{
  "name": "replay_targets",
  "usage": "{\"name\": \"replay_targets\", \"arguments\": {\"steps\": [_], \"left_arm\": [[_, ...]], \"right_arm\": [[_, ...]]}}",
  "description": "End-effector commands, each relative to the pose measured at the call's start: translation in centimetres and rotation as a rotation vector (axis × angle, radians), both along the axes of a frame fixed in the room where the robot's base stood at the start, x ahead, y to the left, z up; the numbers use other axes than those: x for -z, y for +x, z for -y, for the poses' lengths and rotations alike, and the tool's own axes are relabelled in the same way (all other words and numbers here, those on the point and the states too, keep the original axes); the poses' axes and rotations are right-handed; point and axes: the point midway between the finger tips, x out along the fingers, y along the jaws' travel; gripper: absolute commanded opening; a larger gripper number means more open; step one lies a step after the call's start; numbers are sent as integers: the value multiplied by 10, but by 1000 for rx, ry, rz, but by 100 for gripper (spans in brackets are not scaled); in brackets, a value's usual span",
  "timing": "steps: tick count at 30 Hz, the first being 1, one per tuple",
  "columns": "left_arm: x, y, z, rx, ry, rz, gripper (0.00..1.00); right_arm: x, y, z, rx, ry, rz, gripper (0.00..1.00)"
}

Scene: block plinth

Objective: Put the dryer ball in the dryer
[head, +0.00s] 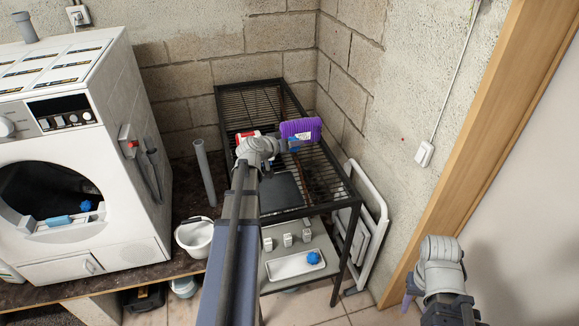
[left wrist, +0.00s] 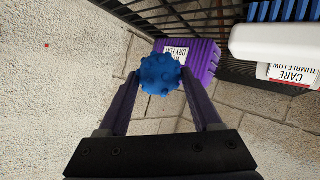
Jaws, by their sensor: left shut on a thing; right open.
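My left gripper (head: 290,147) reaches over the black wire rack in the head view. In the left wrist view it (left wrist: 160,82) is shut on a blue knobbly dryer ball (left wrist: 160,74), held between its fingertips. The ball is mostly hidden in the head view. The white dryer (head: 130,195) stands at the left with its round dark opening uncovered. A blue ball (head: 86,205) shows inside it. Another blue ball (head: 313,257) sits on a white tray (head: 285,268) on the rack's lower level. My right gripper (head: 412,292) is at the lower right, open and apart from everything.
A purple box (head: 301,128) is on the rack (head: 263,86) close to my left gripper. A white bottle (left wrist: 275,42) is beside it in the left wrist view. A white bucket (head: 195,237) and an upright grey pipe (head: 205,172) stand between dryer and rack.

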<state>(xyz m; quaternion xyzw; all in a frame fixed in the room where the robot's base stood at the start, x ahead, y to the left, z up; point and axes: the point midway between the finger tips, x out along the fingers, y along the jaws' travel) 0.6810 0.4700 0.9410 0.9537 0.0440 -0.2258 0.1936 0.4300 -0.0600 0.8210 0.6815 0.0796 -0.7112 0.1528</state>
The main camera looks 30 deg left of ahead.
Motion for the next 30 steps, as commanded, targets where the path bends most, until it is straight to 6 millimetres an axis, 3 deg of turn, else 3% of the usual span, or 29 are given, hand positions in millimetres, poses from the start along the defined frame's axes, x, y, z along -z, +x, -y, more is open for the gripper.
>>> {"name": "replay_targets", "arguments": {"steps": [1, 4, 12, 22, 30], "left_arm": [[17, 0, 0, 0, 0, 0, 12], [29, 0, 0, 0, 0, 0, 12], [33, 0, 0, 0, 0, 0, 12], [68, 0, 0, 0, 0, 0, 12], [67, 0, 0, 0, 0, 0, 12]], "right_arm": [[17, 0, 0, 0, 0, 0, 50], [29, 0, 0, 0, 0, 0, 50], [33, 0, 0, -1, 0, 0, 50], [69, 0, 0, -1, 0, 0, 50], [67, 0, 0, -1, 0, 0, 50]]}}
